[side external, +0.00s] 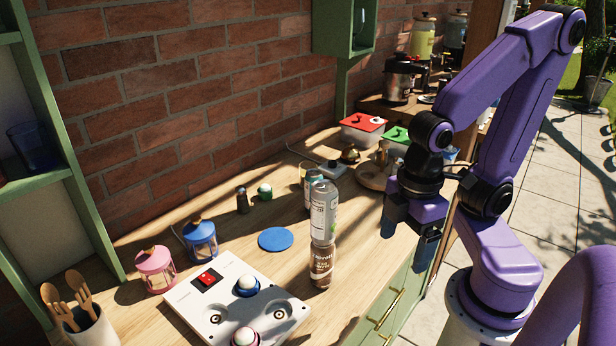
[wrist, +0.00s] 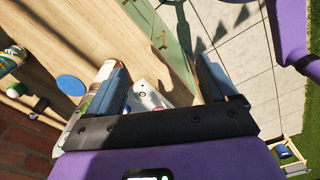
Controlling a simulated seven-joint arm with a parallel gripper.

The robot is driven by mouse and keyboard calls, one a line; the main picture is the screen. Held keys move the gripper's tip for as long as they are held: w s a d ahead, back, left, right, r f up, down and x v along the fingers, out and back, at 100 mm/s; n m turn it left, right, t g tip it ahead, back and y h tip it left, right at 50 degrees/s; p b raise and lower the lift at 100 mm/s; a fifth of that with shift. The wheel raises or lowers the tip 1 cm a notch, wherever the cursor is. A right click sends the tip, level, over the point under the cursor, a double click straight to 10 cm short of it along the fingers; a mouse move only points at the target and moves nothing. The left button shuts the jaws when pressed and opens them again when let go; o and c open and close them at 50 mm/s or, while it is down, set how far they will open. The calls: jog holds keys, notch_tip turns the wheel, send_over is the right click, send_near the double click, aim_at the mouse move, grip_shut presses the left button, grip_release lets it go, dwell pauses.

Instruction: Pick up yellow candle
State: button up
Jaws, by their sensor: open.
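I cannot make out a yellow candle with certainty in either view. In the side external view a pink lantern (side external: 156,270) and a blue lantern (side external: 200,241) stand at the left of the wooden counter; their contents are too small to tell. My gripper (side external: 412,232) is above the counter's front edge, right of the bottles and apart from them. In the wrist view my gripper (wrist: 160,82) shows its two fingers spread wide, with nothing held between them. A white panel (wrist: 148,96) shows far below, between the fingers.
A clear-and-brown bottle (side external: 322,230) stands upright mid-counter, near a blue disc (side external: 275,239). The white panel (side external: 215,308) with a red switch and knobs lies at the front left. Containers with a red lid (side external: 363,122) and a green lid (side external: 396,134) stand behind, near the brick wall.

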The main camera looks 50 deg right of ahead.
jog(key=shift+o, duration=0.3)
jog(key=shift+o, duration=0.4)
